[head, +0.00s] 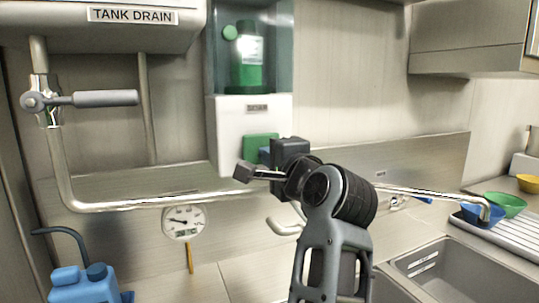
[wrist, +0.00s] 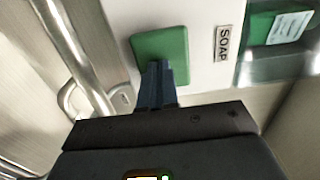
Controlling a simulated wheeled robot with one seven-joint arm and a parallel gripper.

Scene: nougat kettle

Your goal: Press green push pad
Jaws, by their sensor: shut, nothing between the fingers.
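The green push pad (head: 260,143) is on the lower front of the white soap dispenser (head: 228,130) in the head view. In the wrist view the pad (wrist: 163,50) is a green square beside the SOAP label. My gripper (wrist: 158,68) is shut and empty, with its blue-grey fingertips overlapping the pad's edge in the wrist view. In the head view my gripper (head: 264,156) is just below and right of the pad, and its body hides part of the dispenser's lower right. I cannot tell whether the fingertips touch the pad.
A metal pipe (head: 130,207) with a valve handle (head: 105,98) runs below and left of the dispenser. A dial gauge (head: 184,221) hangs below. A sink (head: 470,268) and bowls (head: 505,204) are at the right.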

